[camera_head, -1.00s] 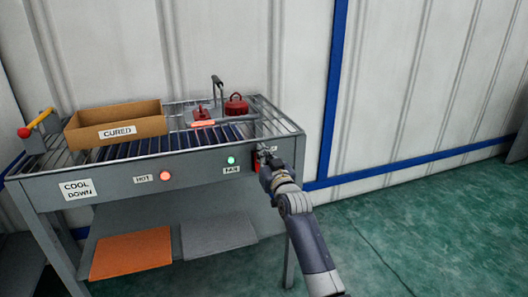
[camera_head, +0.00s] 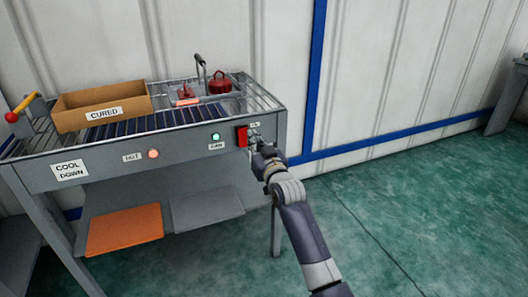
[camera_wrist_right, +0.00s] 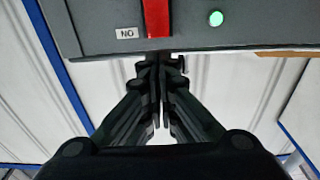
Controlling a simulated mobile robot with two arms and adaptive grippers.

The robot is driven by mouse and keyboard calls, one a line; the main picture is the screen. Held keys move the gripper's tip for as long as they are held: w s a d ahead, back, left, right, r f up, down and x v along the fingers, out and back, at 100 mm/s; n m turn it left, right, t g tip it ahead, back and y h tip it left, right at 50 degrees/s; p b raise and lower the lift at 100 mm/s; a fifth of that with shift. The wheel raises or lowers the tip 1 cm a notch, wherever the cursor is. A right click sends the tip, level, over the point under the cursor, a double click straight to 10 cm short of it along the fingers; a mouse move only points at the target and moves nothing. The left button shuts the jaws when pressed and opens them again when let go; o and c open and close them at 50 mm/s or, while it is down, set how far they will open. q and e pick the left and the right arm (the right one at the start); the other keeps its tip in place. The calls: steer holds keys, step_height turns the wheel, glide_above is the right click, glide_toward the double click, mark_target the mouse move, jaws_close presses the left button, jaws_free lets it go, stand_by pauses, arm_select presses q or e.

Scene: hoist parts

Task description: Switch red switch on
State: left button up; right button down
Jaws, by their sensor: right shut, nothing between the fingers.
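The red switch (camera_head: 242,136) is on the front panel of the grey cool-down table, near its right end. In the right wrist view the red switch (camera_wrist_right: 157,17) shows at the top, beside a small label (camera_wrist_right: 127,33) that reads ON turned upside down. My right gripper (camera_head: 255,136) is at the panel, just right of the red face. In the wrist view the gripper (camera_wrist_right: 158,62) is shut and empty, its tips at the panel's edge below the switch; I cannot tell whether they touch it. My left gripper is not in view.
A green light (camera_head: 215,137) glows above the FAN label, and an orange-red light (camera_head: 153,154) glows beside the HOT label. A cardboard CURED box (camera_head: 135,97) and a red weight-like part (camera_head: 219,84) are on the rack. Green floor is open to the right.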

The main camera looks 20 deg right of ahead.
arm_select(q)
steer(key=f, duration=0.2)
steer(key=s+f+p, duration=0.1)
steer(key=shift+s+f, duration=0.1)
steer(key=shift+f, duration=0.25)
arm_select(e)
steer(key=s, duration=0.6)
steer(key=shift+s+f, duration=0.15)
steer(key=shift+s, duration=0.2)
steer(key=shift+d, duration=0.1)
